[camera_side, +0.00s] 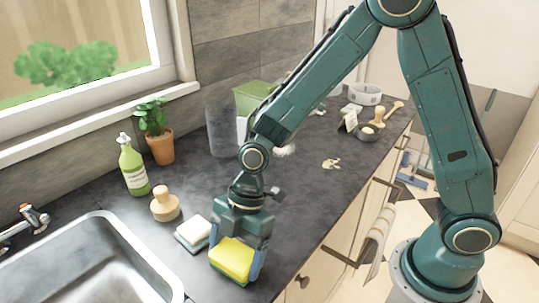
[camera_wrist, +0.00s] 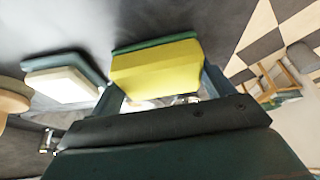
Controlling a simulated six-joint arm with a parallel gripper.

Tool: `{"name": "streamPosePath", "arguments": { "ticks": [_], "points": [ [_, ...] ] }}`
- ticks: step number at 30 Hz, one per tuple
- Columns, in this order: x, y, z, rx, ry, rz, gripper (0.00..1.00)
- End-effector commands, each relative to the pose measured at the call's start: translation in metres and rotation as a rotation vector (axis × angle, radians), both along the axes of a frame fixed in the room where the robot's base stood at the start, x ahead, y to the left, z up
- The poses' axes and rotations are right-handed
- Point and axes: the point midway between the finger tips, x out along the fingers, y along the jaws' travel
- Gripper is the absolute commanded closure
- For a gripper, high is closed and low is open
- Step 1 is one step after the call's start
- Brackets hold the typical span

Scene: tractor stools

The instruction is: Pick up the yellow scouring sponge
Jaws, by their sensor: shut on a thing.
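The yellow scouring sponge (camera_side: 232,259) has a yellow body and a green scouring layer. It is between the blue fingers of my gripper (camera_side: 238,262) near the counter's front edge, right of the sink. My gripper is shut on it from both sides. In the wrist view the sponge (camera_wrist: 158,70) fills the space between the fingers, with its green layer along the far edge. I cannot tell whether the sponge touches the counter or is just above it.
A white sponge with a dark green layer (camera_side: 193,233) lies close to the left. A wooden-knobbed brush (camera_side: 164,204), a green soap bottle (camera_side: 133,167) and a potted plant (camera_side: 160,145) stand behind it. The steel sink (camera_side: 128,240) is left. Counter (camera_side: 300,195) to the right is mostly clear.

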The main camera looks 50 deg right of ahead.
Motion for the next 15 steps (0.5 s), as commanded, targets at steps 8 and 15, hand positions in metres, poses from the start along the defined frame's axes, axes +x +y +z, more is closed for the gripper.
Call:
{"name": "streamPosePath", "arguments": {
  "ticks": [8,15],
  "points": [
    [0.001,0.0,0.023,0.001,-0.005,0.0,0.4],
    [0.001,0.0,0.066,0.002,-0.006,0.0,0.4]
  ]
}}
